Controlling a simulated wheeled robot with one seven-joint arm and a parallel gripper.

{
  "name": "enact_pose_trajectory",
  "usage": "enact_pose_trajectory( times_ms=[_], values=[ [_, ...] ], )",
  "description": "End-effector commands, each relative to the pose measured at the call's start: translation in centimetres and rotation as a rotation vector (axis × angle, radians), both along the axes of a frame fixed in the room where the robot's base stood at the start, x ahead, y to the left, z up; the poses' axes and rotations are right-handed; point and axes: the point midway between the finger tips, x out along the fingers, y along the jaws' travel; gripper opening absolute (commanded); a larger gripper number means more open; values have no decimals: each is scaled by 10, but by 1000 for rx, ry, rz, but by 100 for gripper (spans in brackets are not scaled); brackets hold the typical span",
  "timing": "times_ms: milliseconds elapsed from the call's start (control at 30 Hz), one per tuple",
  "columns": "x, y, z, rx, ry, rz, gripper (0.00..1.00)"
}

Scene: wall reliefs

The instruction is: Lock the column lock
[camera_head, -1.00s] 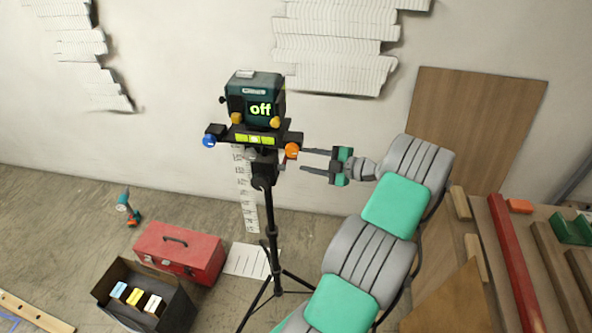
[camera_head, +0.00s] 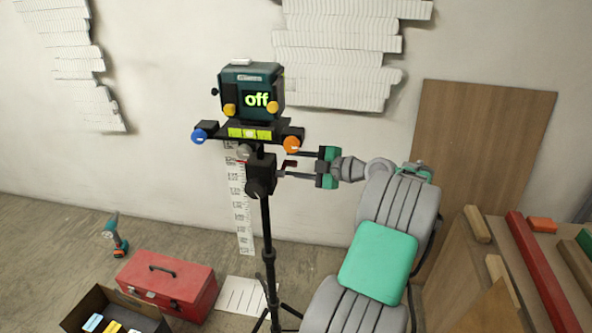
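A black tripod (camera_head: 268,228) carries a dark green laser level (camera_head: 250,80) whose screen reads "off". Beneath it is a black bar with a blue knob (camera_head: 199,136), a yellow-green bubble vial (camera_head: 250,133) and an orange knob (camera_head: 291,145). Below the bar, a black block (camera_head: 261,176) sits on the column. My gripper (camera_head: 291,164) comes from the right with fingers apart, one above and one below this part. Whether they touch it I cannot tell.
A red toolbox (camera_head: 166,283), a box of small packs (camera_head: 85,305) and a drill (camera_head: 115,238) are on the floor at left. A wooden panel (camera_head: 480,165) leans on the wall at right, beside timber pieces. White reliefs hang on the wall.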

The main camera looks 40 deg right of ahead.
Motion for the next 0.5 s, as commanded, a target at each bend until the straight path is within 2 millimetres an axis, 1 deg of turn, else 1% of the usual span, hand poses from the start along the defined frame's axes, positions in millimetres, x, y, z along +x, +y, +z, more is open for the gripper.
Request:
enact_pose_trajectory(
  times_ms=[100,500],
  values=[
    [0,0,1,0,0,0,39],
    [0,0,0,0,0,0,6]
  ],
)
